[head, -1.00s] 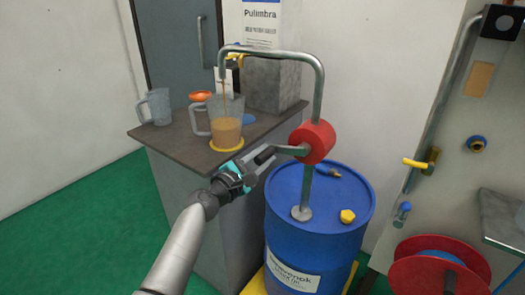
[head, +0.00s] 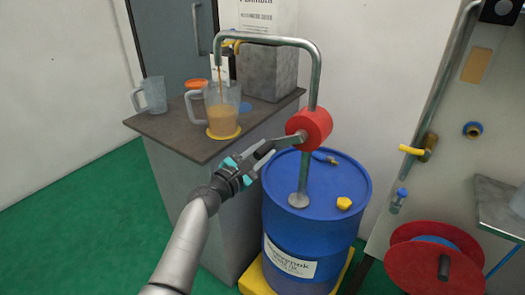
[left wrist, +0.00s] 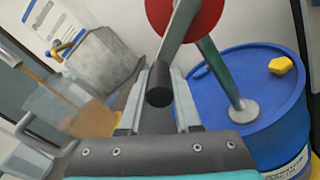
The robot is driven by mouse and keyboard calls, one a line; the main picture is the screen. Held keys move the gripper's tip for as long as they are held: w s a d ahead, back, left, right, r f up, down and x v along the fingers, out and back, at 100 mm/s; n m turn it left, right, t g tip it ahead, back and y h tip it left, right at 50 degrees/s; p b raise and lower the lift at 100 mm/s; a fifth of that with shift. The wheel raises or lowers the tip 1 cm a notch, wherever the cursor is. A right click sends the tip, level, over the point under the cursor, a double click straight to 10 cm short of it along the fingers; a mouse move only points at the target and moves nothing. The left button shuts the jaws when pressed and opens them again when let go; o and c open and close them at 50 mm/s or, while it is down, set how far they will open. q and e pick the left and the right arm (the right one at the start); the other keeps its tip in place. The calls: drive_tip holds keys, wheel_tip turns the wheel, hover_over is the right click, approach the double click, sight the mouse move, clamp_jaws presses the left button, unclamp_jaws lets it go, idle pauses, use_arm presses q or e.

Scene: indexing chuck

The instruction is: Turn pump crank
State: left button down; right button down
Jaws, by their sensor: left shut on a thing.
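The red pump body (head: 310,128) sits on a grey pipe standing on the blue drum (head: 335,190). The crank arm (head: 288,141) reaches left and slightly down from it to a black handle, seen end-on in the left wrist view (left wrist: 159,89). My left gripper (head: 259,155) is shut on this handle, with one finger on each side. A brown stream runs from the spout (head: 217,48) into a clear jug (head: 221,99), which is partly filled with brown liquid. The jug stands on a yellow disc (head: 223,135). My right gripper is out of view.
An empty clear jug (head: 153,95) and an orange lid (head: 196,85) are on the dark counter (head: 170,134), with a grey block (head: 268,72) behind. A yellow cap (head: 344,203) lies on the drum. A red reel (head: 435,262) is at right.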

use_arm(q)
drive_tip(key=c, duration=0.6)
unclamp_jaws()
drive_tip(key=shift+s, duration=0.1)
drive_tip(key=shift+s+a, duration=0.2)
drive_tip(key=p+v, duration=0.3)
drive_tip(key=v, duration=1.1)
drive_tip(key=shift+s+a, duration=0.15)
drive_tip(key=shift+s, duration=0.1)
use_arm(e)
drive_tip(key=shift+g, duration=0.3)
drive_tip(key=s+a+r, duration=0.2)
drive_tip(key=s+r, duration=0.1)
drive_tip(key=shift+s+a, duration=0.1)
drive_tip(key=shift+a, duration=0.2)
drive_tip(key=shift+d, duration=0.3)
